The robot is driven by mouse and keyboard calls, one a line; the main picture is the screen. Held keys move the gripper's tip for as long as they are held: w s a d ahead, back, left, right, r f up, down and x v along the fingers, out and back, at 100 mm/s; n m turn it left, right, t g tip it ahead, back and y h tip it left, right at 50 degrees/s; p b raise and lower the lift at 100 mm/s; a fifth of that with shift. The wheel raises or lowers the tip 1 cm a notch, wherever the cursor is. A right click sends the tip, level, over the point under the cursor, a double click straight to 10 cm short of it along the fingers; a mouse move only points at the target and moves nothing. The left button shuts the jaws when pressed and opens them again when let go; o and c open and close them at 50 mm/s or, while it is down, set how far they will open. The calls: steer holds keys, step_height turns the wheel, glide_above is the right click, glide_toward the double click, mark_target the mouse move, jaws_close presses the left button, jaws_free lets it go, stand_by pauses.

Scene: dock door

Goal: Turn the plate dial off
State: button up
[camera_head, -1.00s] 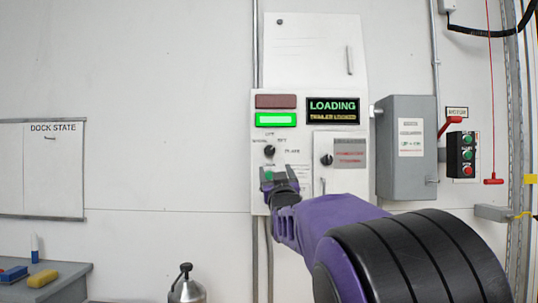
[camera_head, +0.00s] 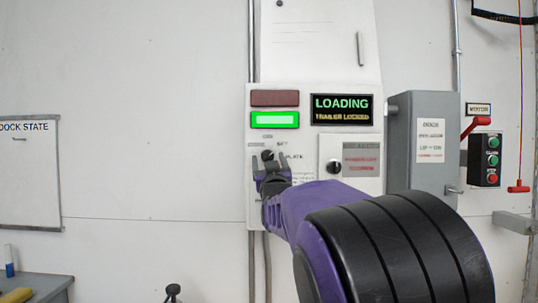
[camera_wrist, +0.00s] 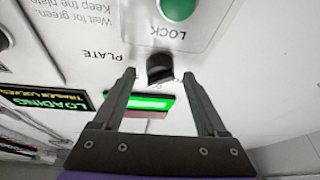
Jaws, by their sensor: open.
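The plate dial (camera_head: 268,155) is a small black knob on the white control panel (camera_head: 297,98), with the word PLATE beside it. It also shows in the wrist view (camera_wrist: 160,67), near a green LOCK button (camera_wrist: 177,8). My gripper (camera_head: 269,160) is open in front of the panel. In the wrist view its two fingertips (camera_wrist: 159,75) stand apart to either side of the dial. I cannot tell whether either finger touches it. The dial's pointer direction is not clear.
A second black knob (camera_head: 334,167) sits on a small cover to the right. Above are a lit green lamp (camera_head: 275,120) and a LOADING sign (camera_head: 341,109). A grey box (camera_head: 423,140) with a red lever (camera_head: 475,128) stands out from the wall further right.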

steer(key=shift+w, duration=0.15)
jaws_close()
stand_by(0.4)
